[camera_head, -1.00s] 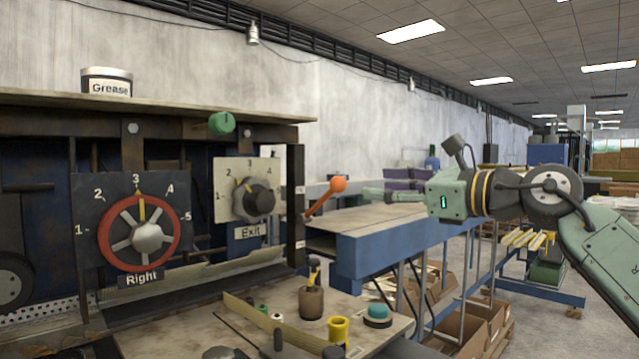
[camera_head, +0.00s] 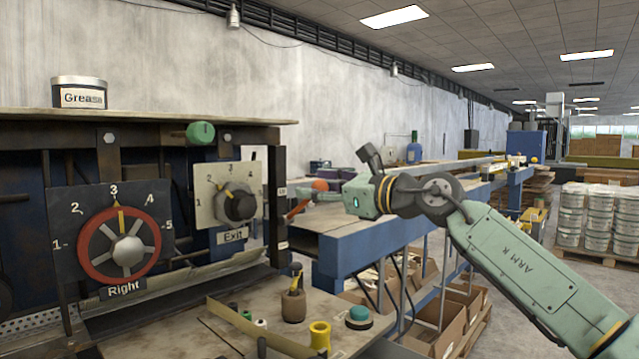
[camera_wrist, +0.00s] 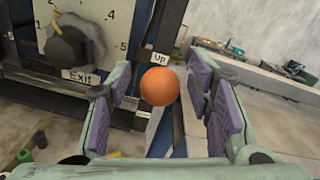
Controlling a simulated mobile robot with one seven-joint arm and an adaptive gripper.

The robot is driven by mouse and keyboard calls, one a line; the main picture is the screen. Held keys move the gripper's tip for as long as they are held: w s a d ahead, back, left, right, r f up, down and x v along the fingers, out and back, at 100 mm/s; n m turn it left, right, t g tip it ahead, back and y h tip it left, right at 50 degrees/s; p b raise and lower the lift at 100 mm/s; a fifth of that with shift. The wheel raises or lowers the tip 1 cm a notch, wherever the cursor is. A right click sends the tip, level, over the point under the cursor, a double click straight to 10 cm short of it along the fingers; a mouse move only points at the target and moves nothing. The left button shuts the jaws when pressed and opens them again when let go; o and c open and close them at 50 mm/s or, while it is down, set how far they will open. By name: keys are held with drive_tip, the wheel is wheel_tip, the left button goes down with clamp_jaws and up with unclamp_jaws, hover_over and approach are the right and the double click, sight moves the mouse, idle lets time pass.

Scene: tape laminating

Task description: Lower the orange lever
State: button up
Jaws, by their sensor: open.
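The orange lever's round knob (camera_wrist: 160,86) sits between the two open purple-padded fingers of my gripper (camera_wrist: 163,100) in the wrist view, with free space on both sides. An "Up" label (camera_wrist: 159,57) shows just above the knob.
The Exit dial (camera_head: 238,205) and the red Right wheel (camera_head: 122,244) are on the machine to the left. A blue-framed table (camera_head: 385,236) stands behind.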

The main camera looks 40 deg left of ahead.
drive_tip(key=shift+c, duration=0.4)
clamp_jaws()
idle(0.5)
